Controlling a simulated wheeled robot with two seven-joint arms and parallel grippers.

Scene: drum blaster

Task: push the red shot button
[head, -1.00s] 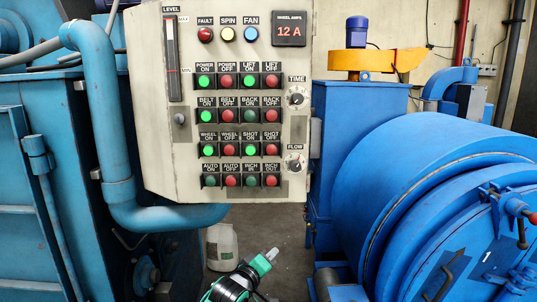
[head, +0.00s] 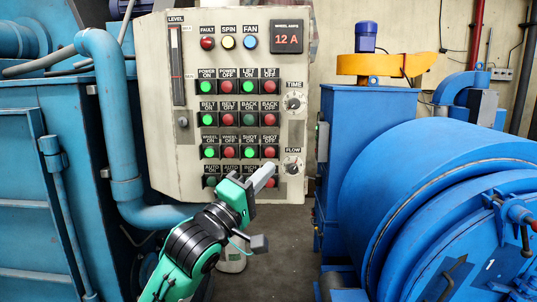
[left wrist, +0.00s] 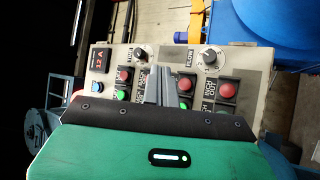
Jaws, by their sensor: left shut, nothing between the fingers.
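The red SHOT OFF button (head: 270,152) is on the pale control panel (head: 165,120), in the right column of the third button row. It also shows in the left wrist view (left wrist: 184,86), just right of the fingers. My left gripper (head: 268,170) is shut and empty. In the head view its grey fingertips lie just below the SHOT OFF button and cover much of the bottom row's right end. The gap between tips and panel cannot be told. In the left wrist view the shut fingers (left wrist: 158,85) point at the panel. My right gripper is not in view.
The green SHOT ON button (head: 249,152) sits beside the red one. The FLOW knob (head: 292,167) sticks out just to the right. A blue pipe (head: 120,150) runs left of the panel, and a large blue drum (head: 420,190) stands to the right. A pale jug is partly hidden below.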

